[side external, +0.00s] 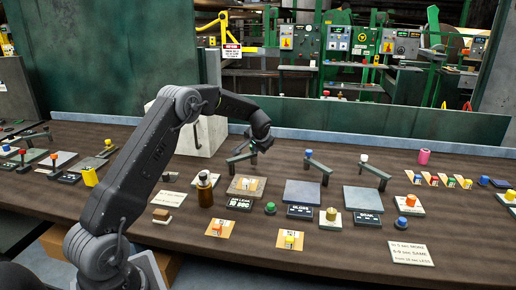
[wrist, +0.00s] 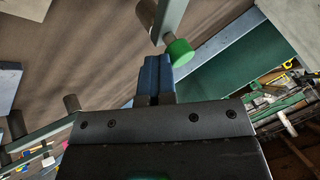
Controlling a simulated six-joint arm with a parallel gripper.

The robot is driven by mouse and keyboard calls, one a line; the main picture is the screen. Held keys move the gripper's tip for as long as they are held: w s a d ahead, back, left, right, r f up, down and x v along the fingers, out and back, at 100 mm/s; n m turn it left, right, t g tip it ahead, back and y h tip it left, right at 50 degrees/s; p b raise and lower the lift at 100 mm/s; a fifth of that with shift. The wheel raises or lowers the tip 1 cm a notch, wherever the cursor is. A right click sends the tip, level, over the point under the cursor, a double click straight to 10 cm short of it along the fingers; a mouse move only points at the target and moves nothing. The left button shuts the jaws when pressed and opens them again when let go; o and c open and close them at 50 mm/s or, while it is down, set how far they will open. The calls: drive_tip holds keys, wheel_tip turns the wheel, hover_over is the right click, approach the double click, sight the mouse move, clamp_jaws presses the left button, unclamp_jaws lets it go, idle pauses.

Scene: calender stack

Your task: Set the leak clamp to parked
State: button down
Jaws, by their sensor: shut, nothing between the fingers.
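The leak clamp (side external: 240,157) is a grey bar on posts behind the square tan plate (side external: 236,191) and the small dark display reading "LEAK" (side external: 240,204). My gripper (side external: 264,148) is at the right end of this bar and partly hides it. In the wrist view, my gripper's blue fingers (wrist: 154,73) are shut with nothing between them. A bar end with a green knob (wrist: 180,52) lies just past the fingertips, up and to the right. I cannot tell whether fingers and knob touch.
Similar bars with a blue knob (side external: 308,153) and a white knob (side external: 364,158) stand to the right. A pale block (side external: 203,137) is behind my arm.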

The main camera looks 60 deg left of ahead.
drive_tip(key=s+d+r+h, duration=0.1)
drive_tip(key=s+d+r, duration=0.3)
drive_tip(key=d+r, duration=0.4)
drive_tip(key=s+d+r, duration=0.4)
drive_tip(key=d+r, duration=0.3)
drive_tip(key=d, duration=0.3)
drive_tip(key=s+d+m+h, duration=0.1)
drive_tip(key=s+d+h, duration=0.1)
drive_tip(key=s+d, duration=0.3)
drive_tip(key=s+d+m+t+h, duration=0.1)
drive_tip(key=s+d, duration=0.5)
drive_tip(key=s, duration=0.6)
drive_tip(key=s+d+m+t+h, duration=0.1)
drive_tip(key=s+d+h, duration=0.1)
drive_tip(key=s+d, duration=0.4)
drive_tip(key=s, duration=0.3)
drive_tip(key=shift+s+d+f+h, duration=0.2)
drive_tip(key=shift+s+h, duration=0.1)
